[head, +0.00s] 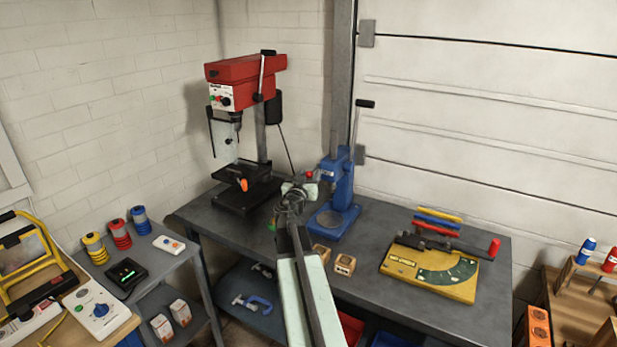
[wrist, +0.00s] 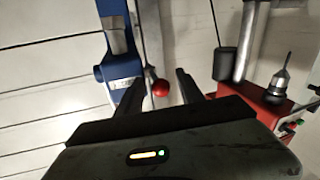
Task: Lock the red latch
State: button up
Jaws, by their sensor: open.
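A red ball knob (head: 309,174) shows at the left side of the blue press (head: 344,185), just above my gripper (head: 297,188). In the wrist view, the red knob (wrist: 160,88) appears in the gap between my two dark open fingers (wrist: 158,92). I cannot tell whether it is between them or beyond them. No part is clearly marked as a latch. Another red part is the grip (head: 494,248) on the lever of the yellow bending tool (head: 430,272) at the right. My gripper holds nothing that I can see.
A red drill press (head: 245,78) stands behind and left of my gripper. The workbench (head: 375,230) also bears small wooden blocks (head: 343,264) near its front edge. Coloured rods (head: 438,221) lie behind the yellow tool. A side table (head: 172,265) stands at left, a wooden rack (head: 575,300) at right.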

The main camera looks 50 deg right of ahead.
grip_shut()
dwell(0.4)
dwell(0.9)
